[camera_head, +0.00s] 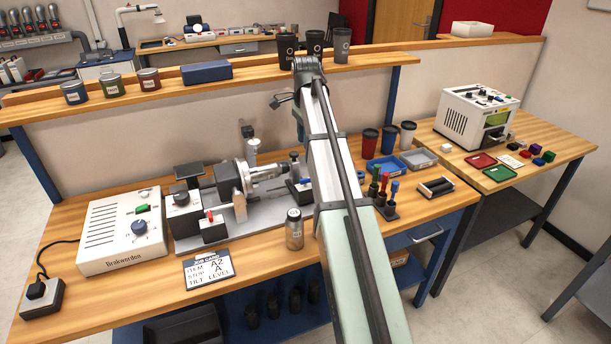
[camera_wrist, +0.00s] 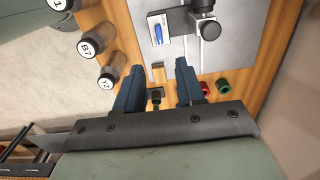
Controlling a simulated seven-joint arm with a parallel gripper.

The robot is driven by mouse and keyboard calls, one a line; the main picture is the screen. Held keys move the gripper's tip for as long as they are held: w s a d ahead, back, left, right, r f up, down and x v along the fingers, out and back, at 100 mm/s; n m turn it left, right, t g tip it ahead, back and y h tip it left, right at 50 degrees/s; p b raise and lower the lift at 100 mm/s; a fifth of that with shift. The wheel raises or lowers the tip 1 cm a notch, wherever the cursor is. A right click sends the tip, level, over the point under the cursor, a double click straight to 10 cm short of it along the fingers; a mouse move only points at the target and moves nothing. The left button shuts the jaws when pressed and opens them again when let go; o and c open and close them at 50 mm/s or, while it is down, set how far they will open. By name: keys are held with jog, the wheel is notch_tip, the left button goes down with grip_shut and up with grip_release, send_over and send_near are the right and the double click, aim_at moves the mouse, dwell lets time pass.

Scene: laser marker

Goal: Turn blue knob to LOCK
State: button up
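A blue-grey round knob (camera_head: 139,227) is on the front of the white Brakwerden box at the left of the bench. A small blue handle (camera_head: 304,181) sits on a block at the right end of the grey fixture. A blue lever on a pale block (camera_wrist: 158,33) shows in the wrist view, beyond my fingertips, and looks like that handle. Any LOCK marking is too small to read. My gripper (camera_wrist: 160,65) is open, with two dark blue fingers apart and nothing held.
The fixture plate (camera_head: 240,229) carries clamps and a metal cylinder. Screwdrivers (camera_head: 384,195) stand to the right of my arm. Cups (camera_head: 388,140) and trays (camera_head: 417,158) are behind them. A sign (camera_head: 209,268) lies at the front edge.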

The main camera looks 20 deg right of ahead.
aim_at(305, 182)
notch_tip(305, 182, down, 14)
jog(key=shift+r, duration=0.1)
dwell(0.5)
grip_shut()
dwell(0.4)
